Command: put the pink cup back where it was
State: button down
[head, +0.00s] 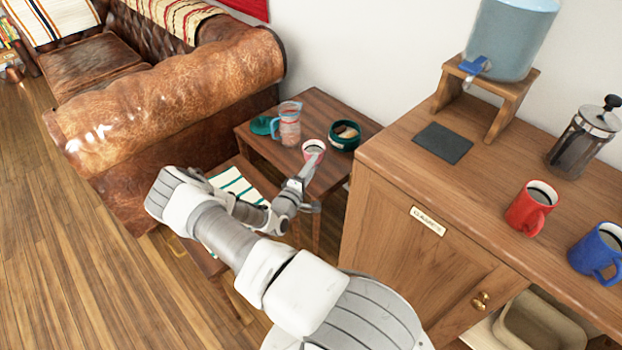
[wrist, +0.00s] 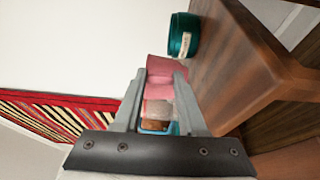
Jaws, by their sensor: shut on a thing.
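The pink cup (head: 313,147) is at the small wooden side table (head: 331,107), near its front right part, and looks upright. It also shows in the wrist view (wrist: 160,67), between the two fingers. My gripper (head: 308,166) is shut on it; the fingers also show in the wrist view (wrist: 160,82). I cannot tell whether the cup's base touches the table top. My fingers hide part of the cup.
A green lid (head: 262,126) lies left. A cabinet (head: 400,150) with a red mug (head: 530,209) and a blue mug (head: 597,252) stands right; a leather sofa (head: 170,95) stands left.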

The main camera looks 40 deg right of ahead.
jog(key=shift+w+f, duration=0.2)
jog(key=shift+w, duration=0.05)
jog(key=shift+f+b, duration=0.75)
jog(key=shift+f, duration=1.1)
